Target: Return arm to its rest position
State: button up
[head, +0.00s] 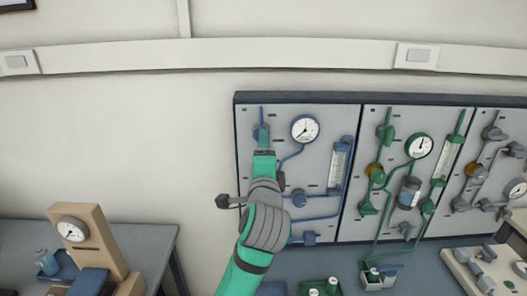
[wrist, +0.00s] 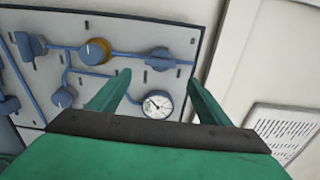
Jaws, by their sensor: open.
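My green arm reaches up from the bottom middle of the head view, in front of the left wall panel (head: 328,114). My gripper (head: 264,140) is at the upper left part of that panel, and its fingers are hard to make out there. In the wrist view my gripper (wrist: 158,80) shows two green fingers spread apart with nothing held between them. Beyond them are a round white gauge (wrist: 157,104) and a blue valve (wrist: 160,58). I cannot tell the exact gap between the fingertips and the panel.
Panels with green pipes (head: 388,153) and grey fittings (head: 493,133) continue to the right. A tan gauge stand (head: 98,240) is on the left table (head: 150,237). Green trays with bottles (head: 322,288) sit below the panels. Bare wall is left of my arm.

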jog(key=shift+f, duration=0.1)
dwell(0.4)
jog(key=s+d+f+n, duration=0.2)
jog(key=s+f+n, duration=0.3)
jog(key=f, duration=0.6)
jog(key=s+d+f+n+h, duration=0.1)
jog(key=s+f+n, duration=0.2)
jog(key=s+f, duration=0.6)
jog(key=s+d+f+n, duration=0.2)
jog(key=s+f+n, duration=0.2)
jog(key=f, duration=0.9)
jog(key=s+a+f+n+g+y, duration=0.15)
jog(key=s+f, duration=0.25)
jog(key=s, duration=0.5)
jog(key=s+a+f+n+h, duration=0.1)
jog(key=s+f+n, duration=0.25)
jog(key=s, duration=0.55)
jog(key=s+a+n+g, duration=0.1)
jog(key=s+a, duration=0.2)
jog(key=s, duration=1.2)
jog(key=shift+s+f, duration=0.15)
